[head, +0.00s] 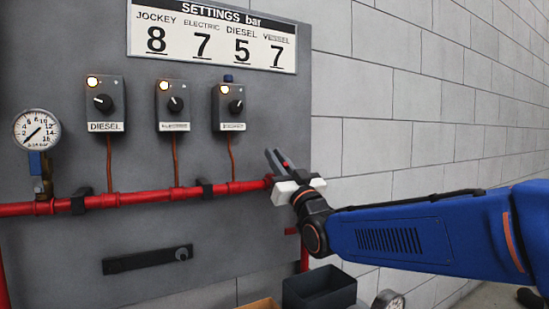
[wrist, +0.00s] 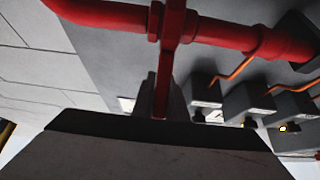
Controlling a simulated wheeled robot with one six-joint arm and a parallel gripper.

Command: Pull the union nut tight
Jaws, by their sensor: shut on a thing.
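The union nut is the red collar on the red pipe, at the pipe's right end in the head view (head: 268,181). It also shows at the top of the wrist view (wrist: 155,20). A narrow red bar (wrist: 173,50) runs from the collar towards my gripper; I cannot tell whether it is a wrench or a fixed handle. My gripper (head: 279,159) is at the pipe's right end, its dark fingers shut on the red bar. In the wrist view the fingers (wrist: 155,95) close around the bar's near end. My gripper partly hides the nut in the head view.
The red pipe (head: 145,196) runs along the grey panel, held by black clamps (head: 79,201). A pressure gauge (head: 37,130) stands at left. Several switch boxes (head: 172,105) sit above the pipe. A dark bin (head: 318,288) lies below. The wall at right is bare.

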